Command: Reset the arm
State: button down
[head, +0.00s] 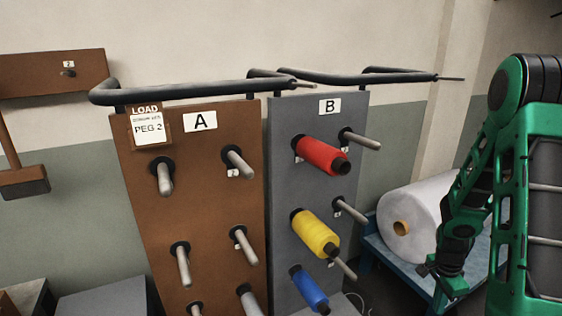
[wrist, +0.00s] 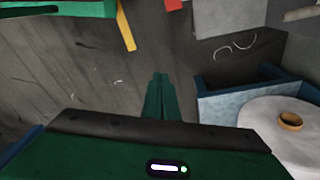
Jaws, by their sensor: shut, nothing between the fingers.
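My arm, green and black, stands folded at the right of the head view, in front of the white roll. My gripper shows in the wrist view (wrist: 160,82), its two green fingers together with nothing between them. It points down over the dark floor, left of the blue stand, and touches nothing that I can see. In the head view the fingertips are not clear to make out.
Brown panel A (head: 215,178) has grey pegs and a sign reading "LOAD PEG 2" (head: 149,128). Grey panel B (head: 284,165) holds red (head: 320,155), yellow (head: 315,233) and blue (head: 309,289) spools. A white roll (head: 418,218) lies on a blue stand (wrist: 232,104).

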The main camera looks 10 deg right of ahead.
jog(key=s+a+r+n, duration=0.4)
jog(key=s+r, duration=0.2)
jog(key=r, duration=0.2)
jog(key=s+a+r+n+y, duration=0.1)
jog(key=s+a+r+n, duration=0.3)
jog(key=s+r, duration=0.3)
jog(key=s+a+r+n, duration=0.3)
jog(key=s+r, duration=0.4)
jog(key=r, duration=0.4)
jog(key=shift+a+n+y, duration=0.4)
jog(key=shift+n, duration=0.2)
jog(key=shift+r, duration=0.1)
